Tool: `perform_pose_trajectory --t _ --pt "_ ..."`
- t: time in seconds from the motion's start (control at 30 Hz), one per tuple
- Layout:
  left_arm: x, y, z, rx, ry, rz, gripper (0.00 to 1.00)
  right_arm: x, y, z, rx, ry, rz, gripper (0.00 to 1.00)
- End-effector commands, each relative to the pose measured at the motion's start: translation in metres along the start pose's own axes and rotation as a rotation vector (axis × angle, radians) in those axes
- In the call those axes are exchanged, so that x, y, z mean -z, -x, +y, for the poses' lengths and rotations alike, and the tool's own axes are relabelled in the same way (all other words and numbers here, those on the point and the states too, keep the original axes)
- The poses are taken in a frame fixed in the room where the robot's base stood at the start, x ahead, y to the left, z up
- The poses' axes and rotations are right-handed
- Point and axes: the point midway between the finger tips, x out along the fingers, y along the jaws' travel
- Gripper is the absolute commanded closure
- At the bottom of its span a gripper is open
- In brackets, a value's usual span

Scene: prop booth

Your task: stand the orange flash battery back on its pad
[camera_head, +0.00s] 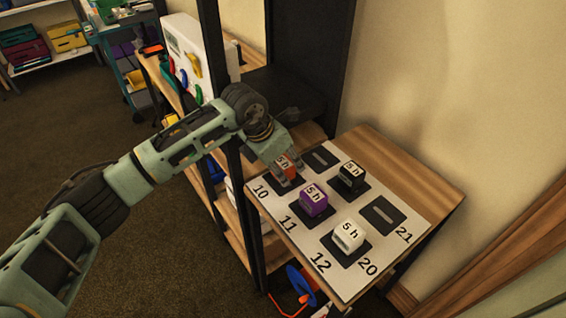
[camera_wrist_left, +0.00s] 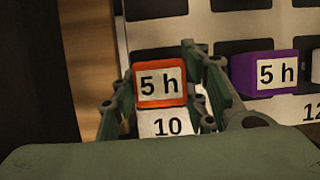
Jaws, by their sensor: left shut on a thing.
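The orange flash battery (camera_head: 285,168) has a white "5 h" label on top. In the left wrist view the battery (camera_wrist_left: 161,84) is between the fingers of my left gripper (camera_wrist_left: 162,95), which is shut on it. In the head view my left gripper (camera_head: 284,163) reaches in from the left over the pad board (camera_head: 340,283). The battery is at the dark pad (camera_head: 293,187) beside the number 10. I cannot tell whether its base touches the pad. My right gripper is not in view.
A purple battery (camera_head: 313,199), a white battery (camera_head: 348,235) and a black battery (camera_head: 352,175) stand on neighbouring pads. Pads at the back (camera_head: 321,158) and right (camera_head: 383,213) are empty. A dark shelf post (camera_head: 245,220) stands left of the board.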

Motion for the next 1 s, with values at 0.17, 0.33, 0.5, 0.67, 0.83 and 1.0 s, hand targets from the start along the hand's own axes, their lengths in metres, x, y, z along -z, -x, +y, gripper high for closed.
perform_pose_trajectory --t 0.17,0.33,0.5,0.67,0.83,1.0 --pt "0.001 -0.003 0.0 0.001 0.0 0.0 0.57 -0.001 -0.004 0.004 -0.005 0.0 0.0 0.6" --pt "0.001 -0.002 0.0 0.001 0.001 0.001 0.42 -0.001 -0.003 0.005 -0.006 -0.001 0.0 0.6" --pt "0.001 -0.002 0.0 0.001 0.001 0.001 0.4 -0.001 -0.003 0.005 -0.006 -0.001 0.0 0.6" --pt "0.001 -0.001 0.0 0.001 0.001 0.0 0.4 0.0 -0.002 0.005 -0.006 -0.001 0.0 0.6" --pt "0.0 0.011 0.001 -0.001 0.001 -0.002 0.4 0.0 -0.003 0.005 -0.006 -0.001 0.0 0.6" --pt "0.0 0.046 0.002 -0.004 0.0 -0.003 0.4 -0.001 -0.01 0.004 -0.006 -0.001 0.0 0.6"
